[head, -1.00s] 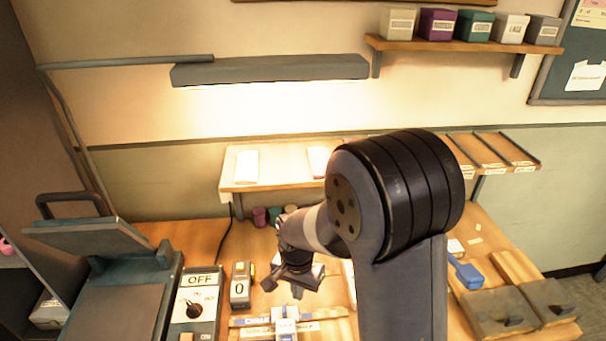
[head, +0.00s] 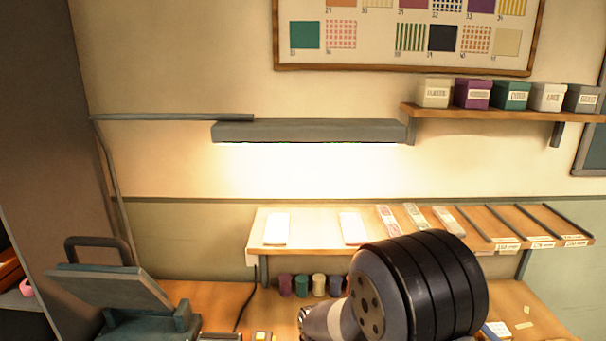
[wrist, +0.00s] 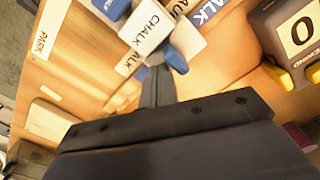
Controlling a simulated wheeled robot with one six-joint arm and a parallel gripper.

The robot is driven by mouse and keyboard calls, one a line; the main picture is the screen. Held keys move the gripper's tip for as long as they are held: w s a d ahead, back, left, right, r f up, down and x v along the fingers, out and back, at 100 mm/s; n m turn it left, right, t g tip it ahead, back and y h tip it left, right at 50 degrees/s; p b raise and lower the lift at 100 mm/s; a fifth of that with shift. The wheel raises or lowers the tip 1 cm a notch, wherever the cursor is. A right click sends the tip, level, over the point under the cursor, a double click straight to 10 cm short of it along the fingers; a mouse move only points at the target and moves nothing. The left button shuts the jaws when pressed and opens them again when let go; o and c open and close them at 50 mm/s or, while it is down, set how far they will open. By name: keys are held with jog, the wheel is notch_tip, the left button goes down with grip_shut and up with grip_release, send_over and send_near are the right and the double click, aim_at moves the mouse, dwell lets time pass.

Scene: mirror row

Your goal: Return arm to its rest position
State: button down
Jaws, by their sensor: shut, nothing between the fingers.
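My arm shows in the head view as a large dark ribbed joint (head: 425,290) at the lower right, in front of the bench and below the lit shelf. My gripper is below the edge of the head view. In the wrist view my gripper (wrist: 157,85) points over the bench, its narrow dark fingers together with nothing held. The fingertips appear close to a white block labelled CHALK (wrist: 150,30); I cannot tell whether they touch it.
A grey counter reading 0 (wrist: 300,30) stands at the right of the wrist view. A label reading PARK (wrist: 43,30) lies at the left. In the head view, a press-like machine (head: 115,285) stands left, and a tilted shelf (head: 315,232) holds several cards behind my arm.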

notch_tip(320, 180, up, 7)
jog(key=d+p, duration=0.1)
jog(key=p, duration=0.4)
jog(key=f+b, duration=0.1)
jog(key=f, duration=0.1)
jog(key=f+b, duration=0.2)
jog(key=a+f+b, duration=0.1)
jog(key=f+b, duration=0.1)
jog(key=f, duration=0.1)
jog(key=shift+d+f, duration=0.15)
jog(key=shift+d, duration=0.1)
jog(key=d, duration=1.1)
jog(key=shift+d, duration=0.35)
